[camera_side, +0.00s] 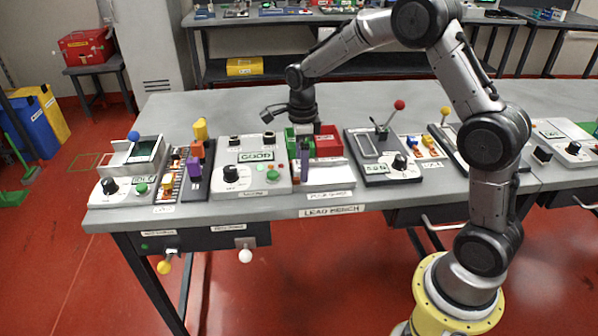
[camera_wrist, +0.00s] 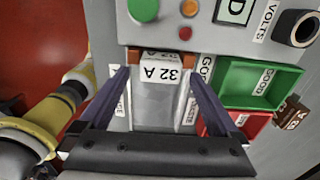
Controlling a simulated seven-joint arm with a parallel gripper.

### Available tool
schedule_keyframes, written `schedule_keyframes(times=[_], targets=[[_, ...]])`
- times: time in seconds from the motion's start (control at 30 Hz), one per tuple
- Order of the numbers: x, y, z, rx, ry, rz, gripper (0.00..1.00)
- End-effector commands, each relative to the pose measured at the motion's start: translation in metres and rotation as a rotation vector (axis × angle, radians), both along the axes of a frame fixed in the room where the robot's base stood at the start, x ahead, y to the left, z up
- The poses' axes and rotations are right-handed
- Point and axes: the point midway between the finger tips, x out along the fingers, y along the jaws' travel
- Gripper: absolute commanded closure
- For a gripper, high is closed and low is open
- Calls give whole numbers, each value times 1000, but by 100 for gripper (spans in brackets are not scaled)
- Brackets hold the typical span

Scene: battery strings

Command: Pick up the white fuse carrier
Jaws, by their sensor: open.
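The white fuse carrier (camera_wrist: 159,74), marked "32 A", sits at the tester panel between two orange-brown clips in the wrist view. My gripper (camera_wrist: 157,76) is open, with one dark finger on each side of the carrier. A gap shows on the left; I cannot tell whether either finger touches it. In the side view my gripper (camera_side: 304,148) reaches down at the middle of the bench, beside the tester (camera_side: 236,179). I cannot make out the carrier there.
A green bin (camera_wrist: 262,66) labelled "GOOD" and a red bin (camera_wrist: 258,122) stand right of the gripper in the wrist view. A brown piece (camera_wrist: 291,112) lies by them. The tester's green button (camera_wrist: 143,9) is above. Other bench stations flank this one.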

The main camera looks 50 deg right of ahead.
Motion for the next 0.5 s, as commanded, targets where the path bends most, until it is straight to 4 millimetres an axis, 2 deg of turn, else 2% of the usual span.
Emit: schedule_keyframes(times=[0.17, 0.5], targets=[[0, 0, 0, 0, 0, 0, 4], [0, 0, 0, 0, 0, 0, 66]])
